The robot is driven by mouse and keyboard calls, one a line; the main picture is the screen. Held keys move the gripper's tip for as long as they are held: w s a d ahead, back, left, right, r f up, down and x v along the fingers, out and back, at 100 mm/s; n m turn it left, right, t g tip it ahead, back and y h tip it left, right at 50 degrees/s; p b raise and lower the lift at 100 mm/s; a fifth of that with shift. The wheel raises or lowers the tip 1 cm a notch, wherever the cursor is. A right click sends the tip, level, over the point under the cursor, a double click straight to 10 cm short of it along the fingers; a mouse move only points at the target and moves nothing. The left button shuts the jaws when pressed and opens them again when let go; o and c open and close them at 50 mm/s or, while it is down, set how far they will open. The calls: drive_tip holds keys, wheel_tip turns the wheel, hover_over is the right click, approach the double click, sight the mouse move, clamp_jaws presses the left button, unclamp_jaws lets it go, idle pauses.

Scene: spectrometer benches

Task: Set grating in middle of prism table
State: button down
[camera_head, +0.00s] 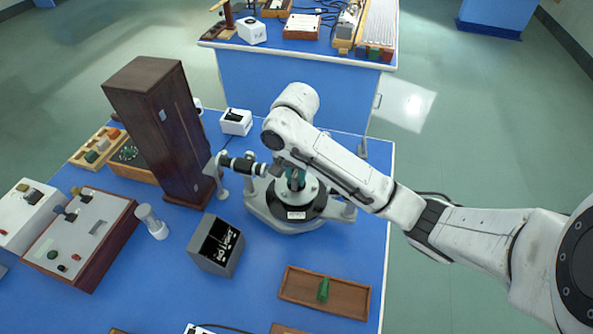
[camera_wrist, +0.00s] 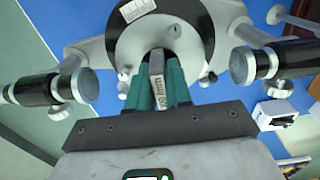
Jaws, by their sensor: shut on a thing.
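My gripper (camera_wrist: 157,77) has green fingers. They are shut on a small thin grey piece with printed marks, the grating (camera_wrist: 157,85), in the wrist view. In the head view my gripper (camera_head: 295,179) is over the spectrometer (camera_head: 285,218), and my arm hides much of the table's top. The grating cannot be made out there.
Telescope tubes (camera_wrist: 255,65) (camera_wrist: 48,88) flank the table. A tall brown cabinet (camera_head: 160,125) stands left of the spectrometer, with a black-faced grey box (camera_head: 228,262) in front. A wooden tray (camera_head: 290,290) holds a green piece (camera_head: 323,290).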

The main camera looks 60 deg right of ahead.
drive_tip(key=shift+r, duration=0.1)
drive_tip(key=c, duration=1)
unclamp_jaws()
drive_tip(key=shift+c, duration=0.2)
